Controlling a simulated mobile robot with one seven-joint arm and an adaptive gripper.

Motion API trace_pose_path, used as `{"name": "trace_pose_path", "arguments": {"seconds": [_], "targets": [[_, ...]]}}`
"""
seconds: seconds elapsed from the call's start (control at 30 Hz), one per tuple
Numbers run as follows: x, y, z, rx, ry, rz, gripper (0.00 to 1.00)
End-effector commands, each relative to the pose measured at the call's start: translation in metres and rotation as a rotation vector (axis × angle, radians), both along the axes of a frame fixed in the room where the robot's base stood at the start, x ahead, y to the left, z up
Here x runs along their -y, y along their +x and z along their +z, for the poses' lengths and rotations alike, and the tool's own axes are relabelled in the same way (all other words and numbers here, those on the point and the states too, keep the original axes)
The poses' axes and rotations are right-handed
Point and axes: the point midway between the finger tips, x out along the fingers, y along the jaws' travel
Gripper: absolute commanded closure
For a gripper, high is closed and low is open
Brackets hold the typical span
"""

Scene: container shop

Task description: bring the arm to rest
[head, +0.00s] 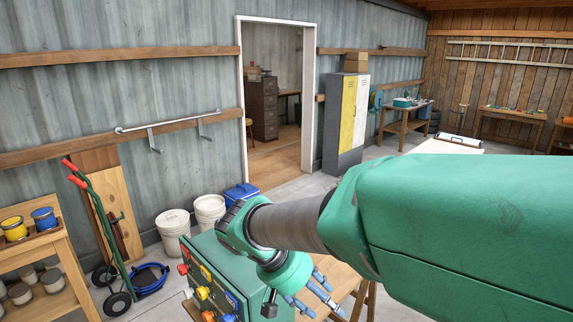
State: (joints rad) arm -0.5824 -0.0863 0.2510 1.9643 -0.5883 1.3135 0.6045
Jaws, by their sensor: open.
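My green arm reaches in from the right across the lower half of the head view. It bends at a wrist joint near the green cabinet. My gripper (322,298) hangs at the lower middle of the view, its grey-blue fingers spread open. I see nothing between the fingers. Behind and below it is a wooden table or bench (347,278), mostly hidden by my arm. I cannot tell how far the fingers are above it.
A green cabinet (205,255) with coloured fittings stands close left of my gripper. White buckets (172,226), a blue box (240,192), a hand truck (105,235) and a shelf with paint cans (30,240) stand further left. A doorway (275,100) and yellow-white lockers (350,112) are behind.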

Motion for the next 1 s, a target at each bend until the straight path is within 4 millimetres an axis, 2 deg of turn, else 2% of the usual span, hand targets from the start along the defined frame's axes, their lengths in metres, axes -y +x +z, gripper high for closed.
{"name": "trace_pose_path", "arguments": {"seconds": [0.03, 0.2, 0.5, 0.7, 1.0], "targets": [[0.013, -0.008, 0.009, 0.001, 0.035, -0.015, 0.47], [0.043, -0.033, 0.027, 0.008, 0.152, -0.037, 0.47], [0.085, -0.079, 0.054, 0.067, 0.343, -0.064, 0.47], [0.104, -0.108, 0.070, 0.142, 0.455, -0.071, 0.47], [0.122, -0.148, 0.089, 0.291, 0.587, -0.069, 0.47]]}}
